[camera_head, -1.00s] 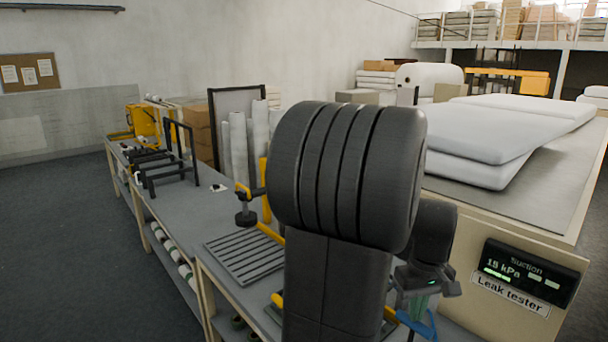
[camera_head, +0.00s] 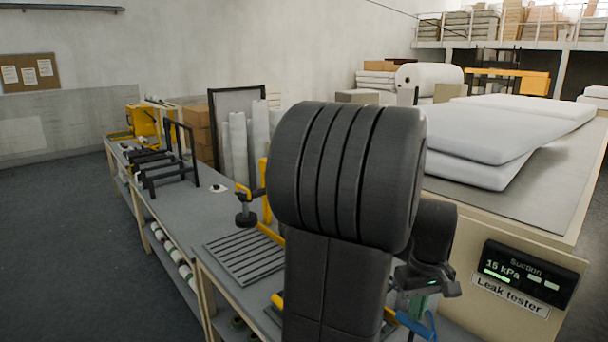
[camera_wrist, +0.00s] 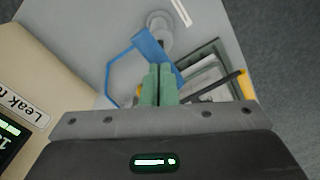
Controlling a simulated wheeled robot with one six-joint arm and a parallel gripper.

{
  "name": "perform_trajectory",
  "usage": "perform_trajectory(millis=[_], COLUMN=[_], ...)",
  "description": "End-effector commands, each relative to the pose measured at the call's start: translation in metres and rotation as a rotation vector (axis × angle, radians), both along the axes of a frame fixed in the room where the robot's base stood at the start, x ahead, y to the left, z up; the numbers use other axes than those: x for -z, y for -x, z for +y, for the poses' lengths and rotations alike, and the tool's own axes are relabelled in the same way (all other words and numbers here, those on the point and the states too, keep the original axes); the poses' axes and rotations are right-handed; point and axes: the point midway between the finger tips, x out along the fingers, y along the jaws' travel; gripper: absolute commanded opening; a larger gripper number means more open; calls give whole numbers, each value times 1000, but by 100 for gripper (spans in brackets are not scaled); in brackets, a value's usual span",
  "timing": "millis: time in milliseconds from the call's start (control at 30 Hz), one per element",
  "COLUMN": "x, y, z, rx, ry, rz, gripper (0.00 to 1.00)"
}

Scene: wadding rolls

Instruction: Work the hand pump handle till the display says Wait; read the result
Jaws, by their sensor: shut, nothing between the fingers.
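A blue hand pump handle (camera_head: 417,326) shows low beside my arm, partly hidden. In the wrist view the blue handle (camera_wrist: 148,46) lies just beyond my fingertips, with a grey round part behind it. My gripper (camera_head: 420,300) has its green fingers closed together with nothing between them. The fingertips (camera_wrist: 160,68) overlap the handle's near edge in the wrist view; I cannot tell whether they touch it.
A "Leak tester" label (camera_head: 510,295) sits under the display on a beige bench side. White wadding pads (camera_head: 480,130) lie on the bench top. A grey workbench (camera_head: 215,225) with a slatted plate (camera_head: 243,258) and yellow clamp runs along the left. Open floor lies at far left.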

Motion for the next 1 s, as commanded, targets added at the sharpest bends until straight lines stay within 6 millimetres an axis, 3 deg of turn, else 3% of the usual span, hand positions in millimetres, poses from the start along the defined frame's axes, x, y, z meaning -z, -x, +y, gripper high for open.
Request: perform_trajectory(millis=[367, 1000], x=[13, 52], y=[0, 1], z=[0, 0], rx=[0, 0], ry=[0, -2], rz=[0, 2], gripper=[0, 0])
